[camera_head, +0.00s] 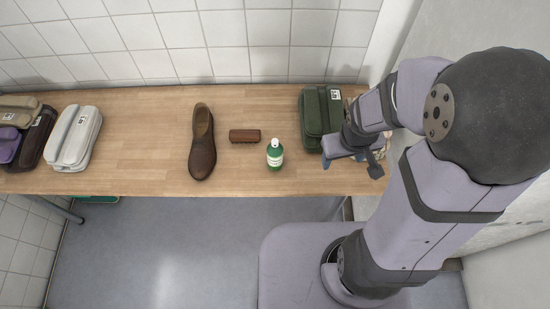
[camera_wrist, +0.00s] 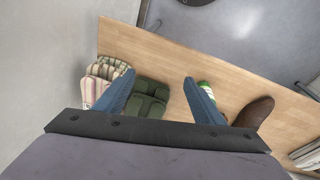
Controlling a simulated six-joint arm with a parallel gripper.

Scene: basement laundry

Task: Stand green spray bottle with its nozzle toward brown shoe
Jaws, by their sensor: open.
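The green spray bottle (camera_head: 275,156), with a white top, stands upright near the front edge of the wooden table. I cannot tell which way its nozzle points. The brown shoe (camera_head: 202,145) lies to the bottle's left, toe toward the front edge. My gripper (camera_head: 358,160) is at the table's right end, right of the bottle and apart from it. In the wrist view my gripper (camera_wrist: 160,77) shows two spread blue fingers with nothing held between them. There the bottle (camera_wrist: 206,88) is partly hidden by the right finger, and the shoe (camera_wrist: 254,112) lies beyond it.
A brown brush-like block (camera_head: 244,136) lies between shoe and bottle, slightly behind. A green folded bundle (camera_head: 313,112) is close to my gripper; a striped bundle (camera_wrist: 100,78) sits beside it. A light grey bundle (camera_head: 75,138) is at the left.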

